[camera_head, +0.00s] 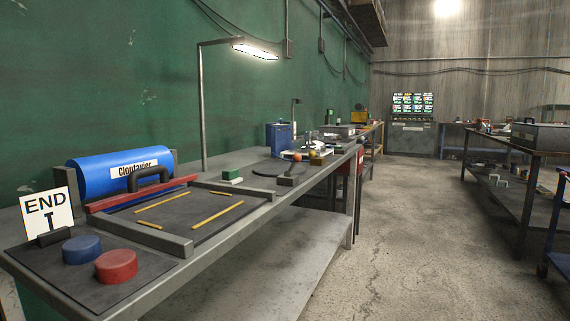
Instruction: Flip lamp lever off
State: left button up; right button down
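A lit lamp (255,51) hangs from the arm of a tall thin post (202,115) at the back of the workbench (220,263). Its glowing face points down over the bench. I cannot make out a lamp lever for certain. A small green and white block (232,175) lies on the bench to the right of the post's foot. Neither of my grippers is in view.
Concrete floor (400,220) is clear between this bench and the right table (515,142).

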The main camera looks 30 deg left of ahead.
aim_at(297, 158)
jog(key=u, duration=0.6)
jog(key=i, duration=0.6)
jog(key=u, duration=0.6)
